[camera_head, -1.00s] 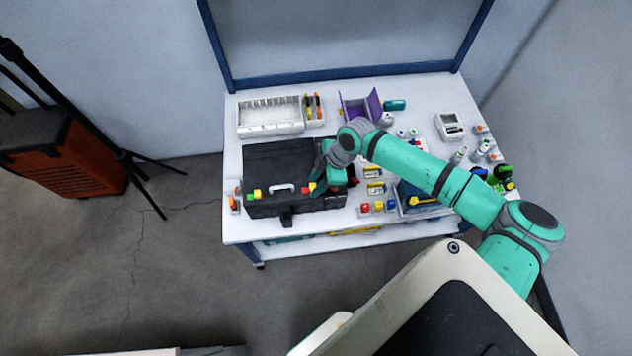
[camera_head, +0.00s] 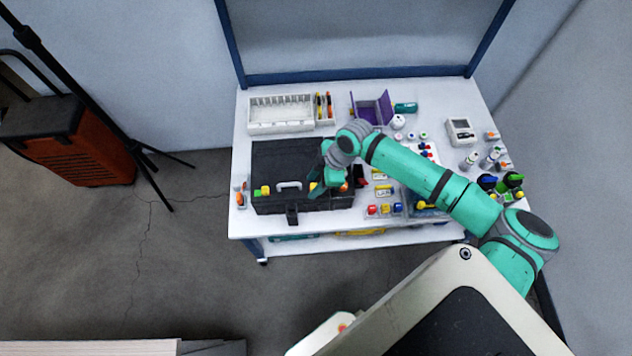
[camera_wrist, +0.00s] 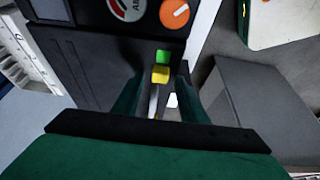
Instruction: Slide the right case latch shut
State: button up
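The black case (camera_head: 288,152) lies closed on the white table, with a pale handle (camera_head: 289,185) at its front. The right latch is mostly covered by my gripper (camera_head: 316,191); a small red and yellow part (camera_head: 312,186) shows beside the fingers. My gripper is at the case's front right. In the wrist view my fingers (camera_wrist: 163,75) stand apart, with a clear gap. Contact with the right latch cannot be told.
A white tray (camera_head: 281,126) and a purple open box (camera_head: 371,113) stand behind the case. Small coloured parts (camera_head: 379,210) lie close to its right. An orange item (camera_head: 240,199) is at its left. The table's front edge is close to the case.

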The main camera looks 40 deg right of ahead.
jog(key=shift+d, duration=0.1)
jog(key=v, duration=1)
jog(key=shift+r, duration=0.4)
jog(key=shift+s+f, duration=0.1)
jog(key=shift+s, duration=0.05)
